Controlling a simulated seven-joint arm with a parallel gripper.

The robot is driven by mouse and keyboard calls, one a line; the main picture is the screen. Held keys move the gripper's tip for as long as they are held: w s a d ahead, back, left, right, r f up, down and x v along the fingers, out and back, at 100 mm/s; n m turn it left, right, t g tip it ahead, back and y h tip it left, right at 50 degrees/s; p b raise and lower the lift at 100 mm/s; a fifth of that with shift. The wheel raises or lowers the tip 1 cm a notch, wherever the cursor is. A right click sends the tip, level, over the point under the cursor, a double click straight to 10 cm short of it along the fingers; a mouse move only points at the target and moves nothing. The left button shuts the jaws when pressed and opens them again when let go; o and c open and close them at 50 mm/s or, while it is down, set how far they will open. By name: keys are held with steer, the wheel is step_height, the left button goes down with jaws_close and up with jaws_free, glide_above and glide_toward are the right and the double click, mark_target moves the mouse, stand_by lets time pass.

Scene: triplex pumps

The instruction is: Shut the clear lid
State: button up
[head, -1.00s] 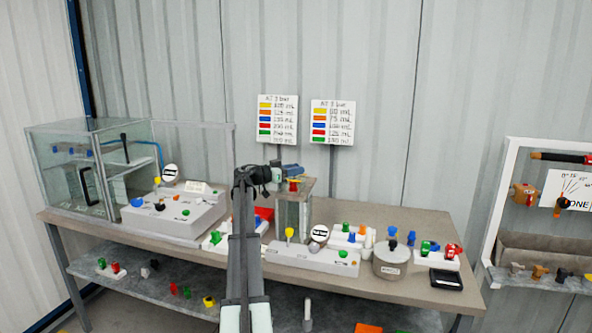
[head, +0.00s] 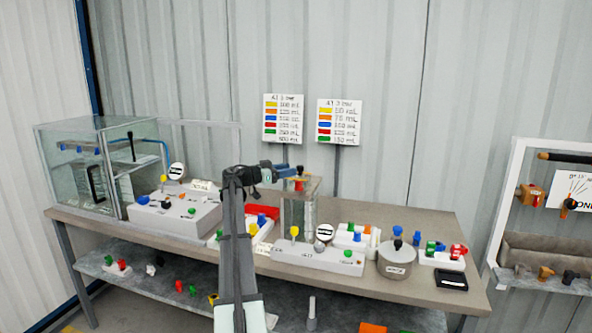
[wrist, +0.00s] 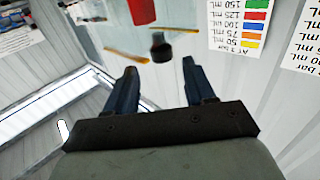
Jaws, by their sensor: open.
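A clear box (head: 289,222) stands on a grey base in the middle of the bench. Its clear top (head: 312,186) carries a red and orange knob (head: 299,184); I cannot tell whether this top is the lid. My gripper (head: 287,172) is open, just above and behind the box's left part. In the wrist view, its fingers (wrist: 159,68) are apart with nothing between them; a black knob (wrist: 161,47) and a red part (wrist: 142,11) lie beyond the tips. A clear framed panel (head: 210,150) stands upright beside the glass tank (head: 70,180) at the left.
Grey units with coloured knobs (head: 170,213) and (head: 330,258) fill the bench front. A round grey pot (head: 397,262) and black tray (head: 451,280) are at the right. Two colour charts (head: 284,120) and (head: 339,122) stand behind. The bench's back right (head: 420,220) is clear.

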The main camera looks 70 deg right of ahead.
steer(key=v, duration=0.8)
steer(key=shift+r, duration=0.1)
